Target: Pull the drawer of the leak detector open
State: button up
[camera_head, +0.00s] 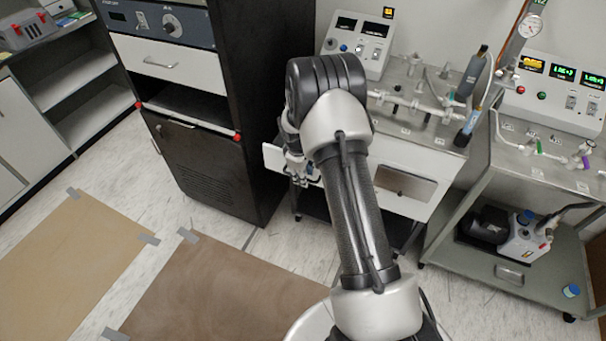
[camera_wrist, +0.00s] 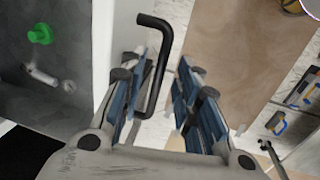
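The leak detector looks to be the cart in the middle of the head view, with a white console (camera_head: 357,45) and glass tubing on its top. Its white drawer front (camera_head: 425,190) is partly covered by my arm. In the wrist view a black bar handle (camera_wrist: 160,70) stands out from a white panel (camera_wrist: 120,45). My gripper (camera_wrist: 160,98) is open, with its blue-padded fingers on either side of the lower part of the handle. It is not clear whether the pads touch it. In the head view my gripper (camera_head: 300,170) is at the drawer's left part.
A black cabinet (camera_head: 205,175) with a silver drawer handle and red corner knobs stands close to the left of my gripper. A second cart (camera_head: 520,180) with a pump (camera_head: 525,240) stands to the right. Brown mats (camera_head: 210,290) lie taped on the floor in front.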

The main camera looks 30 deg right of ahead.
notch_tip(320, 180, up, 12)
jog(key=s+a, duration=0.1)
jog(key=shift+s+a+f, duration=0.2)
jog(key=shift+a, duration=0.2)
jog(key=s+a+r+m+t, duration=0.15)
jog(key=s+a+r, duration=0.35)
jog(key=r, duration=0.5)
jog(key=s+a+r+m, duration=0.2)
jog(key=s+a+r, duration=0.2)
jog(key=s+r, duration=0.4)
jog(key=s+a+r+m+t+y, duration=0.1)
jog(key=s+a+r+m, duration=0.1)
jog(key=s, duration=0.7)
jog(key=s+a+r+m, duration=0.2)
jog(key=s+a+r, duration=0.1)
jog(key=s, duration=0.7)
jog(key=shift+a+t+y, duration=0.35)
jog(key=shift+a+y, duration=0.05)
jog(key=shift+a, duration=0.45)
jog(key=shift+d, duration=0.1)
